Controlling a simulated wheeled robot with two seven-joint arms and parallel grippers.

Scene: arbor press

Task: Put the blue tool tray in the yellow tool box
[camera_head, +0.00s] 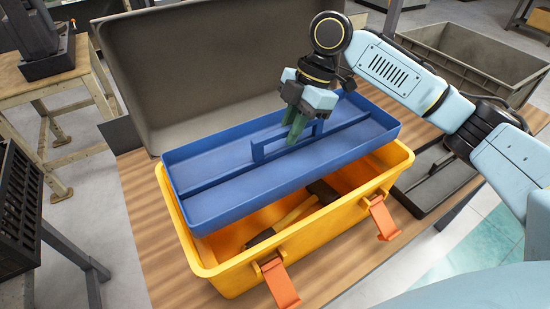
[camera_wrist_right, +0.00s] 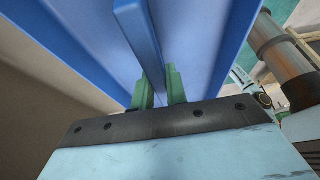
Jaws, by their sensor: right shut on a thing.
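The blue tool tray (camera_head: 225,173) is over the open yellow tool box (camera_head: 335,232) in the head view, slightly tilted and turned against the box, with its near left corner above the box's left rim. My right gripper (camera_head: 295,135) is shut on the tray's raised middle handle. In the right wrist view the green fingers of my right gripper (camera_wrist_right: 160,88) sit on both sides of the handle of the blue tool tray (camera_wrist_right: 215,30). The tray hides the back of the box's inside. Whether the tray touches the rim I cannot tell. My left gripper is not in view.
The box's grey lid (camera_head: 200,65) stands open behind it. Orange latches (camera_head: 280,284) hang at the front. A hammer-like tool (camera_head: 285,218) lies inside the box. A dark tray (camera_head: 435,178) lies to the right on the wooden table (camera_head: 150,215), and a grey crate (camera_head: 470,60) stands behind.

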